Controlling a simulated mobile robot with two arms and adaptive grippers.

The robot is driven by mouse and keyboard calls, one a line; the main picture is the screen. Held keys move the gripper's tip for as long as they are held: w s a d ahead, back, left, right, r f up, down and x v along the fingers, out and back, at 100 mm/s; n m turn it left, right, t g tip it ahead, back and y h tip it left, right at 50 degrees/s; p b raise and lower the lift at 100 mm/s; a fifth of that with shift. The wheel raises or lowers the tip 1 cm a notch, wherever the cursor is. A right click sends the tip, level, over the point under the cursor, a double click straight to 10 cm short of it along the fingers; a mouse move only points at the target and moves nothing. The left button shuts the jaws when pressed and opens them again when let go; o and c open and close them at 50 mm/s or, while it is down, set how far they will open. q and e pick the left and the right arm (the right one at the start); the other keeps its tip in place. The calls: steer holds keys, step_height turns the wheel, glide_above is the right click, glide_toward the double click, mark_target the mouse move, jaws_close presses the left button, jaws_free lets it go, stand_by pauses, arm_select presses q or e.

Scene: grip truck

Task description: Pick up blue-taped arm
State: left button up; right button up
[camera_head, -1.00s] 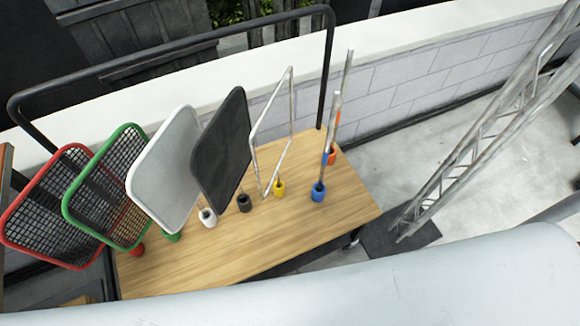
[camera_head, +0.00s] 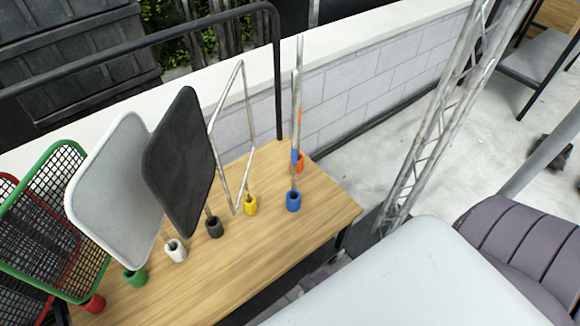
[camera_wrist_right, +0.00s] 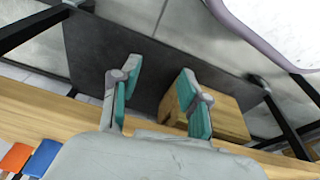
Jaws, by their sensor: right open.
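The blue-taped arm (camera_head: 295,110) is a thin metal rod with a blue band. It stands upright in a blue holder (camera_head: 293,201) near the right end of the wooden table (camera_head: 235,270). An orange-marked rod stands close behind it in an orange holder (camera_head: 300,161) and partly overlaps it. My right gripper (camera_wrist_right: 160,95) shows only in the right wrist view. Its two teal-padded fingers are apart with nothing between them, over a table edge and a dark panel (camera_wrist_right: 95,50). My left gripper is in neither current view.
A yellow holder (camera_head: 250,205) bears a thin metal frame. Black (camera_head: 180,160), white (camera_head: 105,180) and green-rimmed (camera_head: 60,220) panels stand to the left. A black rail (camera_head: 277,80) and a low wall (camera_head: 350,90) are behind. A lattice truss (camera_head: 440,120) rises at right.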

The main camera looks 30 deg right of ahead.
mark_target(292, 173)
steer(key=w+d+r+m+h+b, duration=0.1)
steer(key=w+r+m+h+b, duration=0.1)
steer(key=w+r+m+h, duration=0.1)
steer(key=w+d+r+m+t+h+b, duration=0.1)
steer(key=w+r+m+h+b, duration=0.2)
steer(key=w, duration=0.3)
steer(key=w+d+r+m+h+b, duration=0.2)
steer(key=w+r+m+h+b, duration=0.1)
steer(key=w+r+m+h, duration=0.2)
steer(key=shift+r+t, duration=0.15)
steer(key=shift+t, duration=0.15)
steer(key=w+a+r+m+t+h, duration=0.35)
steer(key=w+r+h, duration=0.3)
steer(key=r, duration=0.25)
steer(key=shift+m+g+y, duration=0.35)
steer(key=shift+m, duration=0.2)
steer(key=x, duration=0.8)
steer(key=shift+w+r, duration=0.1)
steer(key=shift+w, duration=0.25)
steer(key=x, duration=0.4)
steer(key=shift+w+d+p, duration=0.25)
steer(key=shift+d+p, duration=0.05)
steer(key=shift+d, duration=0.05)
arm_select(q)
step_height(292, 173, up, 8)
steer(key=w, duration=0.1)
steer(key=shift+f+t, duration=0.25)
steer(key=shift+t, duration=0.05)
